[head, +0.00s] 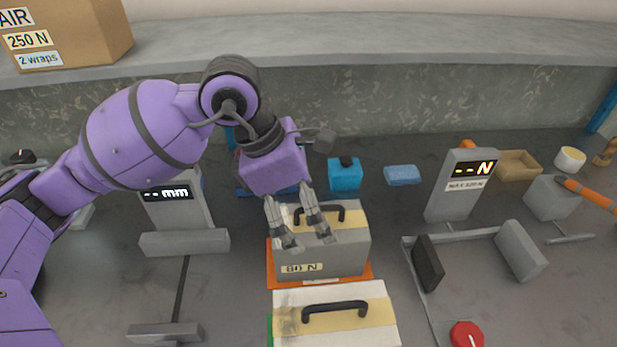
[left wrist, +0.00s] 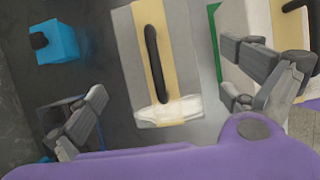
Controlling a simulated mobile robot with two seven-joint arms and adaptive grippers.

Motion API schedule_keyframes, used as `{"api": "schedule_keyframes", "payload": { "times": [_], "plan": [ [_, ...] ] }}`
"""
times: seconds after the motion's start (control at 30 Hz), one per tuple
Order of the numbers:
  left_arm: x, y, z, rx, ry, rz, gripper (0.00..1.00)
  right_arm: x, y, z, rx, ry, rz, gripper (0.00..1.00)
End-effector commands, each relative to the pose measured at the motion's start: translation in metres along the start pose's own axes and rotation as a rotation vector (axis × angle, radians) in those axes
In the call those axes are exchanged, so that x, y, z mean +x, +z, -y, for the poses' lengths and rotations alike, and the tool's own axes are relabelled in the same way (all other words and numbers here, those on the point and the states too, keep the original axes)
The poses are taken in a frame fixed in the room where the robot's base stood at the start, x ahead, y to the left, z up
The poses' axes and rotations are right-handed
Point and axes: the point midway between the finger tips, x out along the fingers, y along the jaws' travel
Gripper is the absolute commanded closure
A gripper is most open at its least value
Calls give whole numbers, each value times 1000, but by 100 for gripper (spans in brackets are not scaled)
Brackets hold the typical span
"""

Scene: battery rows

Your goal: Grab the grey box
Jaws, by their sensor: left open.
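The grey box (head: 345,257) has an "80 N" label on its front, a pale yellow band across its top and a black handle (head: 322,213). It sits on an orange mat (head: 371,279). My left gripper (head: 308,241) is open over the box, its fingers hiding part of the top and front. In the left wrist view, the grey box (left wrist: 187,50) shows between and beyond the open fingers (left wrist: 172,105), with the handle (left wrist: 155,50) running lengthwise. No contact is visible. My right gripper is not in view.
A white-topped box (head: 375,320) with a black handle stands just in front. A blue block (head: 344,176) and a blue sponge (head: 402,175) lie behind. Gauge stands marked "mm" (head: 180,208) and "N" (head: 458,190) flank the box. A cardboard box (head: 95,35) sits on the rear ledge.

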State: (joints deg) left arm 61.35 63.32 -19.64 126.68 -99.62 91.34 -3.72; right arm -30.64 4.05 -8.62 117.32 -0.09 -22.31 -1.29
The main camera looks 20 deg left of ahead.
Motion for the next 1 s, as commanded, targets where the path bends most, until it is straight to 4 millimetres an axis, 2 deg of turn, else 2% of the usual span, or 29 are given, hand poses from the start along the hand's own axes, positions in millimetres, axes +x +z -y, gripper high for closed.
{"api": "schedule_keyframes", "payload": {
  "times": [0.1, 0.23, 0.4, 0.5, 0.77, 1.0],
  "plan": [
    [13, 1, 1, 2, -1, 1, 0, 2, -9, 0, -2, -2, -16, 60],
    [28, -2, 0, 0, -1, 2, 0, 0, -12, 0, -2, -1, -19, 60],
    [54, -5, -1, 0, -1, 2, 0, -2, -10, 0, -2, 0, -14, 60],
    [63, -5, -1, 2, 0, 2, 0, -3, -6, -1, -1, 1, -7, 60],
    [66, -6, -1, 2, 2, 1, 0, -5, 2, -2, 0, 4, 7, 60],
    [66, -6, -1, 2, 2, 1, 30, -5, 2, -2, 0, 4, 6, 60]
  ]
}}
